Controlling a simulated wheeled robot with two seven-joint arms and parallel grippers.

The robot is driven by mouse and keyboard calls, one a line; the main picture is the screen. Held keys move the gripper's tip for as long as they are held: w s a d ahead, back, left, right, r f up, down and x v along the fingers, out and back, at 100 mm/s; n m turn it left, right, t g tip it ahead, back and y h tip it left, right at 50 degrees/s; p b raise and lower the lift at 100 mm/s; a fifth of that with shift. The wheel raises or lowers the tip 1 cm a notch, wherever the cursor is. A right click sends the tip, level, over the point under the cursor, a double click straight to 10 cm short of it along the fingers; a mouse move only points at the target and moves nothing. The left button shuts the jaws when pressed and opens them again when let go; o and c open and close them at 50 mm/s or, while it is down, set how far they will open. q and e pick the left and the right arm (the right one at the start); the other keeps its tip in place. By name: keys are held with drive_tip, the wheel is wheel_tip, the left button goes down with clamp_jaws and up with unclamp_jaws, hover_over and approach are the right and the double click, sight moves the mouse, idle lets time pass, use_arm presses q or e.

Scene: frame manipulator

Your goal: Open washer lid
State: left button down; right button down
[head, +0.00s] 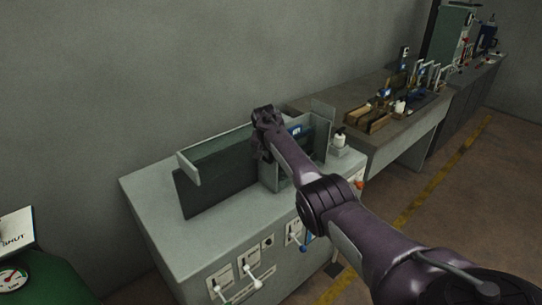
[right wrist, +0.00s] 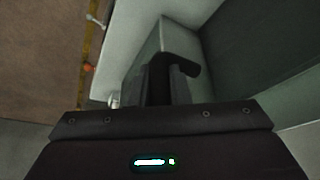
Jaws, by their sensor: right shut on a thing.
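The washer (head: 150,203) is a pale grey-green cabinet against the wall, with an open-fronted box of upright panels on its top. The piece I take for its lid is a dark green panel (head: 215,184) standing tilted at the left of the box. My right gripper (head: 265,122) is at the upper edge of the box, near its middle. In the right wrist view the right gripper (right wrist: 165,88) is shut at a dark bent bar, seemingly the lid's handle; the exact contact is hidden. My left gripper is out of view.
White levers (head: 252,277) stick out of the cabinet front. A white bottle (head: 340,140) stands right of the box. A workbench (head: 395,125) with tools is beyond. A green drum (head: 45,278) with a sign is at lower left. Floor at right is clear.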

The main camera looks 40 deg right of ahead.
drive_tip(key=c, duration=1.4)
unclamp_jaws()
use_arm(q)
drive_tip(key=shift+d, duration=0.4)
use_arm(e)
drive_tip(key=shift+o, duration=0.2)
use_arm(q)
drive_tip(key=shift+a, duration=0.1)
use_arm(e)
drive_tip(key=shift+r, duration=0.15)
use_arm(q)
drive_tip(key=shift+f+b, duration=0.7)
use_arm(e)
drive_tip(key=v, duration=0.7)
drive_tip(key=shift+r, duration=0.25)
drive_tip(key=shift+a, duration=0.15)
